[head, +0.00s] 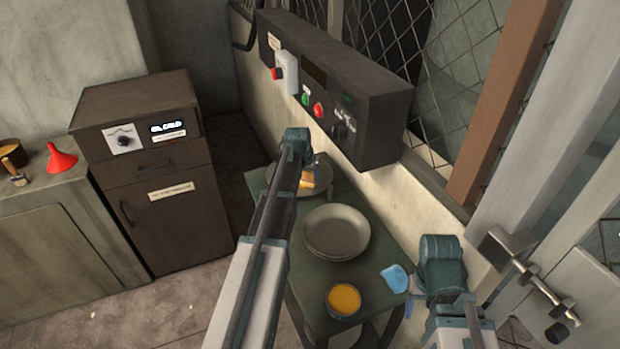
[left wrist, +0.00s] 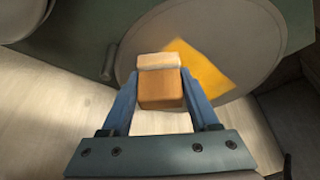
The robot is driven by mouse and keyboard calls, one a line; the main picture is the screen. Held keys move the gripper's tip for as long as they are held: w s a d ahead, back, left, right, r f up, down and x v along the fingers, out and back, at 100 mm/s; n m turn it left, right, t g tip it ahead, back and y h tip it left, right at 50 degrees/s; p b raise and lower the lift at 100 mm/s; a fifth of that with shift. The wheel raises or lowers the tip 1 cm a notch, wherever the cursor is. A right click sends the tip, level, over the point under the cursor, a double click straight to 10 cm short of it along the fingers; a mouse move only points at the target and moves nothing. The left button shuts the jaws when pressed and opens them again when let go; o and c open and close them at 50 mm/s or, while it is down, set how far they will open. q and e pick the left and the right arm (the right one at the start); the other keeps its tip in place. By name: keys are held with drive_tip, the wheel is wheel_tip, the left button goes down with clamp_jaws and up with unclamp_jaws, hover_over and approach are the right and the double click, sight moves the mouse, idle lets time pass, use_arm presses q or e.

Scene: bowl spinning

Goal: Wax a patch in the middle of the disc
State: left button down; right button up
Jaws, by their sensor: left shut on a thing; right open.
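A round grey disc (head: 322,188) lies at the far end of the green table; it fills much of the left wrist view (left wrist: 140,38). An orange-yellow wax patch (left wrist: 208,70) shows on it around the middle and lower part. My left gripper (left wrist: 160,100) is shut on a brown block-shaped brush (left wrist: 160,93) with a pale end. The brush is over the disc, overlapping the patch's left edge; I cannot tell if it touches. A bowl of yellow wax (head: 343,299) stands at the table's near end. My right gripper (head: 412,290) is open, partly hidden, at the table's right edge.
Stacked grey plates (head: 336,228) sit mid-table, between the disc and wax bowl. A dark control box (head: 340,95) is behind the table. A brown cabinet (head: 150,170) stands left, with a red funnel (head: 61,159) beside it.

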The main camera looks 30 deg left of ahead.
use_arm(q)
drive_tip(key=shift+w+a, duration=1)
drive_tip(key=shift+a, duration=0.1)
drive_tip(key=shift+a, duration=0.1)
drive_tip(key=shift+w+a, duration=1.2)
drive_tip(key=shift+a, duration=0.2)
drive_tip(key=shift+w+a, duration=1.25)
drive_tip(key=shift+a, duration=0.15)
drive_tip(key=shift+a, duration=0.1)
